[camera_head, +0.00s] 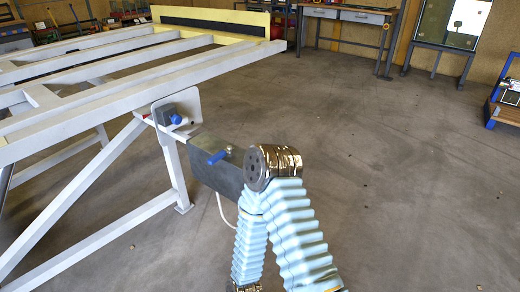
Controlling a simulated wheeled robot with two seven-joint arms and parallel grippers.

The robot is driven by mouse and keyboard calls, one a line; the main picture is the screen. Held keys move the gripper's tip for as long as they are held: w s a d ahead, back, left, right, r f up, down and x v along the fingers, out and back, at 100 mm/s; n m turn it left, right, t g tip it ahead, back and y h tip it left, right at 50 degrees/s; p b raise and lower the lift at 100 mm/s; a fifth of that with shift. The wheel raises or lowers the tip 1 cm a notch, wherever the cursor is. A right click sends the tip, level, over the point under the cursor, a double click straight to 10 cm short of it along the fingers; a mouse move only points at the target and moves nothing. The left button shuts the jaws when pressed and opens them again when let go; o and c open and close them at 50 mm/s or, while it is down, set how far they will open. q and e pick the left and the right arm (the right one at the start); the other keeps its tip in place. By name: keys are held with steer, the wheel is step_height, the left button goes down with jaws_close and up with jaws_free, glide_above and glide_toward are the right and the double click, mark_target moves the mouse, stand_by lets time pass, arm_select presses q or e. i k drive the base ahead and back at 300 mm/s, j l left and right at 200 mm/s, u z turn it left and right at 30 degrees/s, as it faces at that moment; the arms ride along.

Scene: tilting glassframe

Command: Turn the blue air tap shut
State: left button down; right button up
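A white tilting frame (120,100) fills the left side of the head view. At its near right corner, a plate bracket carries a dark block with a blue knob (176,119). Neither gripper shows.
A pale hose (222,212) hangs below the grey box. The frame's slanted legs (85,190) stand on the floor at left. Workbenches (350,14) and a blue rack (505,105) line the back and right. The concrete floor (410,180) at right is clear.

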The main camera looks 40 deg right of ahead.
mark_target(222, 154)
steer(key=z, duration=0.9)
